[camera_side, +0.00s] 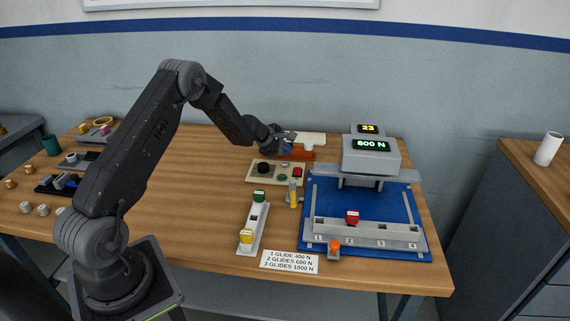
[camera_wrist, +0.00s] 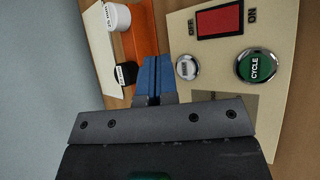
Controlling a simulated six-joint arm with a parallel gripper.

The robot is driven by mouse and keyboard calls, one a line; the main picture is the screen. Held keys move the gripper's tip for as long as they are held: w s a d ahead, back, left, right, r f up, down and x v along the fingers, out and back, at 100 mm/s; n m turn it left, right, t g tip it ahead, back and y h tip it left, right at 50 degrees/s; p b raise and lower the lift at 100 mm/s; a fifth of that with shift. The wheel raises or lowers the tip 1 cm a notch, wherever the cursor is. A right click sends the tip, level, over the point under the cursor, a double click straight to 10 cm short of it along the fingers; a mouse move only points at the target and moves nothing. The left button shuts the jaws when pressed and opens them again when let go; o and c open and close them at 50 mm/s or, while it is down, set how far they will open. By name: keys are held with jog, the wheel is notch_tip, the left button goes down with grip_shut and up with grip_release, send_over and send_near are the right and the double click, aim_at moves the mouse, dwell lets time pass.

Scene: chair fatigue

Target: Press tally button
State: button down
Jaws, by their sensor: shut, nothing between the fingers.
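My gripper (camera_side: 287,150) is low over the back of the bench, behind the control panel (camera_side: 252,178). Its blue fingertips (camera_wrist: 152,62) are shut together and empty in the wrist view, over an orange strip (camera_wrist: 141,22) near the panel's edge. A small chrome-rimmed button (camera_wrist: 187,67) is just right of the fingertips, its lettering unclear. A green CYCLE button (camera_wrist: 257,66) and a red OFF/ON switch (camera_wrist: 220,19) are farther right. I cannot tell which control is the tally button. Contact with any control is not visible.
A white cylinder (camera_wrist: 118,17) and a black one (camera_wrist: 126,74) stand left of the fingertips, labels unreadable. The test rig (camera_side: 371,155) shows 800 N, with a 23 display (camera_side: 368,128) above. A glide rack (camera_side: 253,228) stands in front; bench space left of it is clear.

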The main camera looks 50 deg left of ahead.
aim_at(285, 164)
jog(key=shift+f, duration=0.9)
dwell(1.4)
jog(key=shift+f, duration=0.4)
jog(key=shift+f, duration=0.4)
dwell(0.7)
jog(key=shift+r, duration=0.8)
jog(key=shift+r, duration=2.5)
